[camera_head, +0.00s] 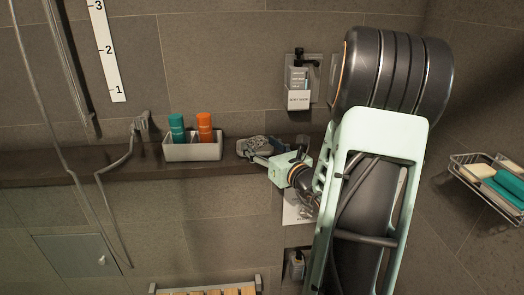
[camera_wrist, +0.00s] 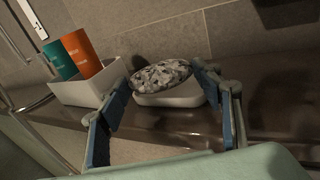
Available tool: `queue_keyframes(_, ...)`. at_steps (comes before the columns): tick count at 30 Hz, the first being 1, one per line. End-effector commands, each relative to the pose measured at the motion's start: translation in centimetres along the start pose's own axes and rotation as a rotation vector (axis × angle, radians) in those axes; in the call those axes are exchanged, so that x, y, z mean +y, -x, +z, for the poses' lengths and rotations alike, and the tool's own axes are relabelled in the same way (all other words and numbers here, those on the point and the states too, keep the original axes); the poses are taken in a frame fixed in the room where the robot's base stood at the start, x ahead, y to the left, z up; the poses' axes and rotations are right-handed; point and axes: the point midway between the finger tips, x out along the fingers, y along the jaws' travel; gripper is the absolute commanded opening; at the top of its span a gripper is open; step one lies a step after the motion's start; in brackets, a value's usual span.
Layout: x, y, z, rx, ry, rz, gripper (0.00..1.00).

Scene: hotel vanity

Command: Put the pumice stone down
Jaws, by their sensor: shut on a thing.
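The pumice stone (camera_wrist: 160,75) is a speckled grey oval between my fingertips in the wrist view. It also shows small and grey at the end of my arm in the head view (camera_head: 257,143). My gripper (camera_wrist: 165,78) is shut on it, one blue-padded finger at each end. A white dish (camera_wrist: 172,99) sits on the dark shelf (camera_wrist: 270,115) just behind and below the stone. I cannot tell from these views whether the stone touches the dish.
A white box (camera_head: 193,152) with a teal bottle (camera_head: 177,129) and an orange bottle (camera_head: 204,128) stands on the shelf to the left. A dispenser (camera_head: 299,88) hangs on the wall above. A wire basket (camera_head: 487,190) is at the right. Shelf right of the dish looks clear.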

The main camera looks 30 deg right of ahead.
Motion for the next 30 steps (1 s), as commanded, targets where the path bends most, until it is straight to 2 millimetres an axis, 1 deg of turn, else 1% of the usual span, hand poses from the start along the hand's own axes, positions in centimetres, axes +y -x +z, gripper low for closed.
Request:
queue_keyframes(7,0.1,0.0,0.1,-0.001,0.000,0.001,0.36)
queue_keyframes(20,0.0,-0.1,-1.2,-0.001,0.000,0.001,0.36)
queue_keyframes(21,0.0,-0.1,-1.1,-0.001,-0.001,0.001,0.64)
queue_keyframes(25,0.0,-0.1,-1.1,-0.001,-0.001,0.001,0.77)
queue_keyframes(30,0.0,-0.1,-1.1,0.000,-0.001,0.001,0.77)
